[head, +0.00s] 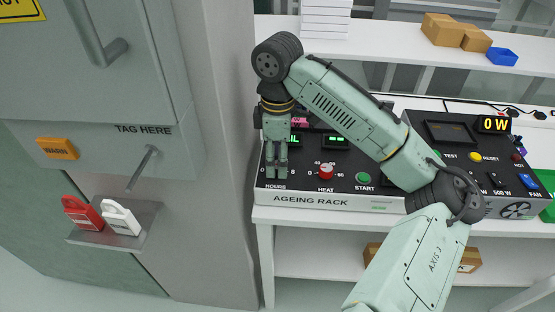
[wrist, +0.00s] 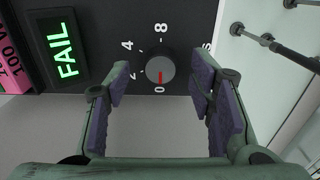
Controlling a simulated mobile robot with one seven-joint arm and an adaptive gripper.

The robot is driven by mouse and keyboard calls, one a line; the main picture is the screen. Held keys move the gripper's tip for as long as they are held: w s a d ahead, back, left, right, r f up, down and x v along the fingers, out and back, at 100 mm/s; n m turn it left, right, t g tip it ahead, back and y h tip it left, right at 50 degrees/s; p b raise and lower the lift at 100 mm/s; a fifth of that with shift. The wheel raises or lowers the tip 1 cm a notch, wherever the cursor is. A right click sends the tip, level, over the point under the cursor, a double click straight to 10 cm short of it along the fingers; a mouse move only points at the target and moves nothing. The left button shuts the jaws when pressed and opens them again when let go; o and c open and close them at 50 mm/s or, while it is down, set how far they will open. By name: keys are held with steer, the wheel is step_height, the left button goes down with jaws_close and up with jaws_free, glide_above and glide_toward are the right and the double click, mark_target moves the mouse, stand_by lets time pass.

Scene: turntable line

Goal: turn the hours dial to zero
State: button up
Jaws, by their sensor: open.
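The hours dial (wrist: 160,65) is a small dark grey round knob on the black panel in the wrist view. Its red pointer is in line with the printed 0. The marks 2, 4 and 8 curve around it. My gripper (wrist: 160,82) is open, with one purple-padded finger on each side of the dial and a gap on both sides. In the head view my gripper (head: 276,174) points down over the HOURS corner of the ageing rack (head: 330,200) and hides the dial.
A green FAIL display (wrist: 64,58) is beside the dial. The red heat knob (head: 326,171) and green start button (head: 363,178) are right of my gripper. A grey cabinet (head: 200,130) stands left of the rack.

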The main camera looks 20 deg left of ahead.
mark_target(277, 165)
step_height(277, 165, up, 11)
stand_by(0.3)
steer(key=shift+f, duration=0.1)
